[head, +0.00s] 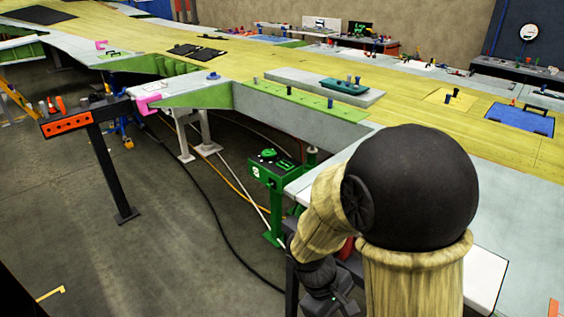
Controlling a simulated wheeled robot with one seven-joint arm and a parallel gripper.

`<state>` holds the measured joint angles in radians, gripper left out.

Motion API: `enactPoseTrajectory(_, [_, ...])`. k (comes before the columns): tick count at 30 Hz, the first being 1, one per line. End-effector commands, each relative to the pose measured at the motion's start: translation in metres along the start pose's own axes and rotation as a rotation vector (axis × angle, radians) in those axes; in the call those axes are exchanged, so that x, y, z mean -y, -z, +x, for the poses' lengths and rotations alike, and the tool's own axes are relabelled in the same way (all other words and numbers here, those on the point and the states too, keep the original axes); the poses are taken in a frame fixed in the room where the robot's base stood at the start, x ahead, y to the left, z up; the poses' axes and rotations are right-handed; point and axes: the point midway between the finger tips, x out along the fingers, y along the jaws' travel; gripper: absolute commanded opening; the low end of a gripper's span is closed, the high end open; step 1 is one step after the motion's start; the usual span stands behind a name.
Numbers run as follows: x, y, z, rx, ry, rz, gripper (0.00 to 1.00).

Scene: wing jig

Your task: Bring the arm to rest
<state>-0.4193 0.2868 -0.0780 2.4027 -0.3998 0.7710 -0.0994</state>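My arm fills the lower right of the head view, with a large black round joint and tan, wood-grained links. The arm is bent, and its far link turns down to the left of the joint. My gripper (330,298) seems to be the dark part at the bottom edge, partly cut off by the frame. Its fingers cannot be made out, so I cannot tell whether it is open or holds anything.
The long wing jig (230,65) runs across the view, its near edge close to my arm. A green stand (273,180) is left of the arm. A dark post with an orange panel (68,124) stands at left. Cables cross the open grey floor.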

Motion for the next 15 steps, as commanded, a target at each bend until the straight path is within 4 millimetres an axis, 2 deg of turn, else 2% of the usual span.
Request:
enactPoseTrajectory(5, [-0.012, -0.009, -0.009, -0.23, 0.128, 0.347, 0.32])
enactPoseTrajectory(9, [-0.029, -0.015, -0.019, -0.396, 0.184, 0.611, 0.32])
enactPoseTrajectory(15, [-0.044, -0.021, -0.027, -0.507, 0.207, 0.797, 0.32])
